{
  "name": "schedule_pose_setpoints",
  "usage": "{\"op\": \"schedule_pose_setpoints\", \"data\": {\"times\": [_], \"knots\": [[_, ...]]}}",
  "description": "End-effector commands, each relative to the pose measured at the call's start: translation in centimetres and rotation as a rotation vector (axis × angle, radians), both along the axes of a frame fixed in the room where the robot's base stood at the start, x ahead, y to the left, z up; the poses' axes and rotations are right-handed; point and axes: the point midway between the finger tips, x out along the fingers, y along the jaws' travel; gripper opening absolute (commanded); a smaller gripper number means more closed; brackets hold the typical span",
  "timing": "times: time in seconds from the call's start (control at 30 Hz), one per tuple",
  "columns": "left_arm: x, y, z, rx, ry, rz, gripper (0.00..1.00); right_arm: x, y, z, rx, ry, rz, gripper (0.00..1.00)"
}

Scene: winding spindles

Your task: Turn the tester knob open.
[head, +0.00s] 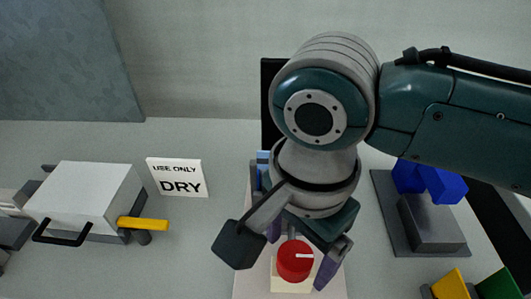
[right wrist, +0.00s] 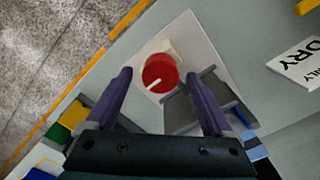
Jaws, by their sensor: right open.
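The tester knob (head: 295,261) is a round red knob with a white pointer line, on a pale block on a light base plate. In the head view its line points right. In the right wrist view the knob (right wrist: 158,72) lies between and slightly beyond my fingertips, its line pointing to the lower left. My right gripper (head: 298,250) is open above the knob, with its purple fingers on either side. It also shows in the right wrist view (right wrist: 158,80). I cannot tell whether either finger touches the knob. My left gripper is not in view.
A white box with a black handle (head: 85,195) and yellow lever stands at the left. Blue blocks (head: 430,182) sit on a grey stand at the right; yellow and green pieces (head: 452,286) are in the front right corner.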

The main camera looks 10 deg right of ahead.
Motion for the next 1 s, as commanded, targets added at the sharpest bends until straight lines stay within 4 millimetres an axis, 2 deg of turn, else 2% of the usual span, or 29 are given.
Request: {"op": "schedule_pose_setpoints", "data": {"times": [0.13,0.43,1.0], "knots": [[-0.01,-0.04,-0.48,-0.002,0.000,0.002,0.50,0.00,0.00,-1.36,-0.001,0.000,0.001,0.87],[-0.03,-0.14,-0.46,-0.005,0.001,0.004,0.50,0.01,0.03,-1.53,0.000,-0.001,0.001,0.87],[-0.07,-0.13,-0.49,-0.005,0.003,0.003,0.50,0.00,0.03,-1.50,0.000,-0.001,0.001,0.23]]}}
